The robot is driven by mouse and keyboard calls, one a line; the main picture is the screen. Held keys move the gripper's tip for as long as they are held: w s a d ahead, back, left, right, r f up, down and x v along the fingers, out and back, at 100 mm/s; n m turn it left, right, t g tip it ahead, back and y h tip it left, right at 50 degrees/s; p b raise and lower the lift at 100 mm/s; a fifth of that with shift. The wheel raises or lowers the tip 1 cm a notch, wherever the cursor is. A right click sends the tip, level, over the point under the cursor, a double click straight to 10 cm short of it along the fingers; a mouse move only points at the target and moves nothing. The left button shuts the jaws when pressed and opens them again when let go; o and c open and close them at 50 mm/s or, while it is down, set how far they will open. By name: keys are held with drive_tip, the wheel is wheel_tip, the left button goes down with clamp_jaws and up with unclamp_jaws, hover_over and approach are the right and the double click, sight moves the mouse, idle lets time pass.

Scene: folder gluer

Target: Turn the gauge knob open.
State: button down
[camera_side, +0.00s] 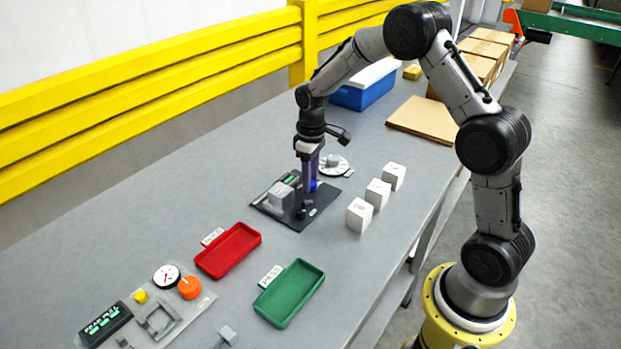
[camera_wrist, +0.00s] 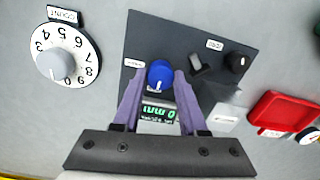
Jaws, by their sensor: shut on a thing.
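A round blue knob (camera_wrist: 160,74) with a white pointer mark sits on a dark panel (camera_wrist: 195,35), beside a green-lit display (camera_wrist: 158,112). The small label near the knob is too small to read. My gripper (camera_wrist: 161,78) is shut on the blue knob, with one purple finger on each side of it.
A black knob (camera_wrist: 238,62) and a grey lever (camera_wrist: 200,64) share the panel. A white numbered dial (camera_wrist: 80,58) lies beside it. White cubes (camera_side: 378,193), a red tray (camera_side: 246,256), a green tray (camera_side: 307,300) and another gauge panel with an orange knob (camera_side: 189,287) stand nearby.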

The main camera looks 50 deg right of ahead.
drive_tip(key=shift+r, duration=0.15)
drive_tip(key=shift+c, duration=2.2)
unclamp_jaws()
wheel_tip(320, 180, up, 14)
drive_tip(key=shift+d, duration=0.2)
